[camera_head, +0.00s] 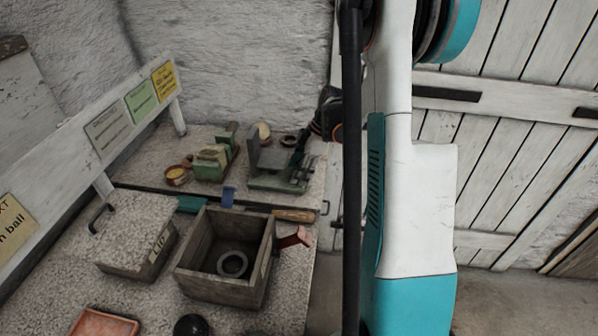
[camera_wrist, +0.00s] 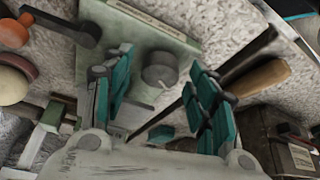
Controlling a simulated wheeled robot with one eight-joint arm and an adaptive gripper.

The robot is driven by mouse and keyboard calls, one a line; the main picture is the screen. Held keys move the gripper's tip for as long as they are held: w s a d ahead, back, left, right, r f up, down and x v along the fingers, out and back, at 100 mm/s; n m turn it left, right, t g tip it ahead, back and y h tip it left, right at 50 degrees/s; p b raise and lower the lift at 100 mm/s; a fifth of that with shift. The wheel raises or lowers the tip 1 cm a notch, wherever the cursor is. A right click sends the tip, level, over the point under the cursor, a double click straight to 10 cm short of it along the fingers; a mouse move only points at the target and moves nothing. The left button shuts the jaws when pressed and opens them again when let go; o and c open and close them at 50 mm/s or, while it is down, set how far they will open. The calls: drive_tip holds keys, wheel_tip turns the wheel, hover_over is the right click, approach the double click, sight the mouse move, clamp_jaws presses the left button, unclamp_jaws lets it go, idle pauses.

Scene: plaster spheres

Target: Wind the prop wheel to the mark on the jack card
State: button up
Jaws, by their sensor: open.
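In the wrist view, a round dark grey wheel (camera_wrist: 160,70) with a small light mark on its lower edge sits on a pale green base plate (camera_wrist: 95,60). A pale strip with unreadable print (camera_wrist: 150,14) lies along the plate's far edge. My gripper (camera_wrist: 161,62) is open, with a teal-padded finger on each side of the wheel. A gap shows on both sides; I cannot tell the height between fingers and wheel. In the head view, my gripper (camera_head: 299,160) is over the right part of the green fixture (camera_head: 268,184), and the wheel is hidden there. I cannot identify the jack card.
A wooden box (camera_head: 216,292) holding a dark ring (camera_head: 232,264) stands in front, beside a lidded stone-topped box (camera_head: 135,225). Another green device (camera_head: 212,160) stands left of the fixture. Cards hang on a slanted white board (camera_head: 85,150). A wooden-handled tool (camera_wrist: 258,80) lies right of my fingers.

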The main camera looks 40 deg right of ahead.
drive_tip(key=c, duration=1.1)
drive_tip(key=shift+o, duration=0.2)
drive_tip(key=shift+m, duration=0.4)
drive_tip(key=m, duration=0.2)
drive_tip(key=m+t+h, duration=0.1)
drive_tip(key=m, duration=0.1)
drive_tip(key=shift+s+a+m+h, duration=0.1)
drive_tip(key=shift+a+m+h, duration=0.1)
drive_tip(key=shift+m+h, duration=0.1)
drive_tip(key=m+h, duration=0.1)
drive_tip(key=m, duration=0.1)
drive_tip(key=m+t+h, duration=0.1)
drive_tip(key=m, duration=0.2)
drive_tip(key=shift+a+m+b, duration=0.15)
drive_tip(key=shift+m+b, duration=0.15)
